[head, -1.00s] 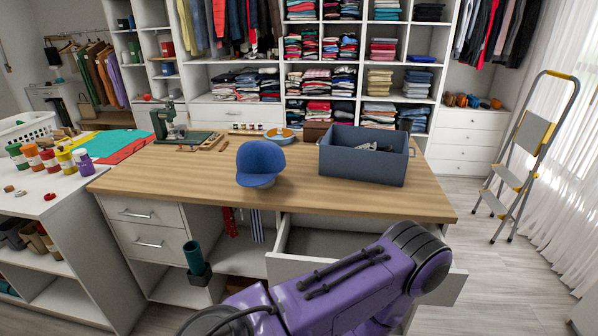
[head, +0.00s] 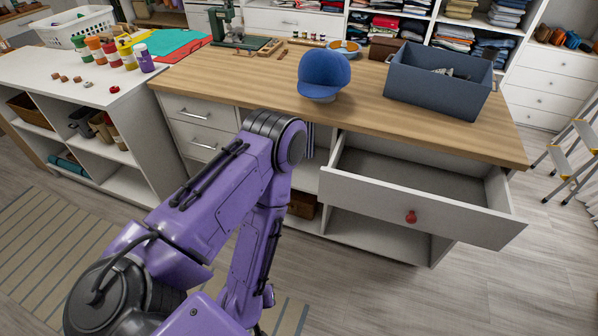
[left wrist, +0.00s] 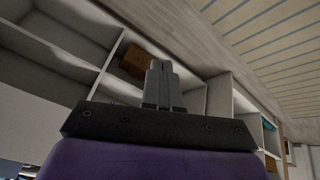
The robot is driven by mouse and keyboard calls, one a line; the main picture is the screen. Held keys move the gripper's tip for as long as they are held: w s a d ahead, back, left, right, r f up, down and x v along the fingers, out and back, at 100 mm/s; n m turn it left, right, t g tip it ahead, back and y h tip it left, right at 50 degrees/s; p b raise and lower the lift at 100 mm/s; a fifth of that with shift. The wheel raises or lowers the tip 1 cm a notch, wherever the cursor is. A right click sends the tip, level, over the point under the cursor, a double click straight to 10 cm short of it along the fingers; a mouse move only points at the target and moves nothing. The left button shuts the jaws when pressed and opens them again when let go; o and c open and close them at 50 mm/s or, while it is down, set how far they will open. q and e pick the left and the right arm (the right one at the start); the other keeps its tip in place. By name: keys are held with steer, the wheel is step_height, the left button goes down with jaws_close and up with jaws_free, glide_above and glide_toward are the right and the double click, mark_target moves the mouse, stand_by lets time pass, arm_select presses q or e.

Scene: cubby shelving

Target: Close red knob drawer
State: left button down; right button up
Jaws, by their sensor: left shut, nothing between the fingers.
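The drawer (head: 455,222) with the red knob (head: 411,217) is pulled out from under the right part of the wooden-topped table in the head view. Its front is clear of my arm, and its visible inside looks empty. My left arm crosses the lower left of the head view, left of the drawer; its gripper is not clearly seen there. In the left wrist view my left gripper (left wrist: 162,72) has its fingers together, with nothing between them. The red knob does not show in that view. My right gripper is in neither view.
A blue cap (head: 323,75) and a dark blue bin (head: 437,85) sit on the tabletop (head: 250,75). A shut drawer pair (head: 202,125) is at the table's left. A brown box (left wrist: 135,60) sits in the shelving.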

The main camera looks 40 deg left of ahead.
arm_select(q)
steer(key=w+d+f+n+t+h+b, duration=0.2)
steer(key=w+d+f+n+t+b, duration=0.15)
steer(key=w+d+n, duration=0.2)
steer(key=n+t+y+b, duration=0.5)
steer(key=n+t+b, duration=0.5)
steer(key=n, duration=1.5)
glide_toward(332, 191)
steer(key=s+d+g+b, duration=0.1)
steer(key=s+d, duration=0.1)
steer(key=s, duration=0.5)
steer(key=x, duration=0.9)
steer(key=r+x, duration=0.1)
steer(key=x, duration=0.4)
steer(key=shift+w+d, duration=0.1)
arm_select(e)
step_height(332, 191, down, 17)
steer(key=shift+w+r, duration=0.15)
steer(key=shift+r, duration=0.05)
